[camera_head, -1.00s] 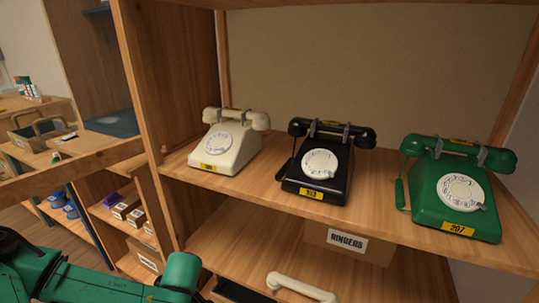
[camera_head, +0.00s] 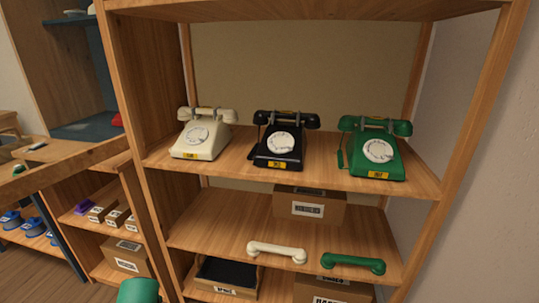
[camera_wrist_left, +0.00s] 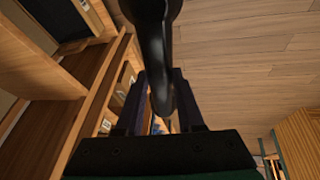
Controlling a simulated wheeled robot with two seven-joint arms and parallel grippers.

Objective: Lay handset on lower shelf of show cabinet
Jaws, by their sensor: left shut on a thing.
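My left gripper (camera_wrist_left: 161,95) is shut on a black handset (camera_wrist_left: 155,40), which rises between its fingers in the left wrist view; its far end is cut off by the frame top. In the head view the show cabinet (camera_head: 215,182) has a lower shelf (camera_head: 215,225). A cream handset (camera_head: 277,251) and a green handset (camera_head: 352,263) lie along its front edge. The held handset and left gripper are outside the head view. A green part of my arm (camera_head: 138,291) shows at the bottom left. My right gripper is not in view.
Cream (camera_head: 203,137), black (camera_head: 279,143) and green (camera_head: 376,149) dial phones stand on the upper shelf. A cardboard box (camera_head: 310,206) sits at the back of the lower shelf. Boxes fill the space below. The lower shelf's left part is bare.

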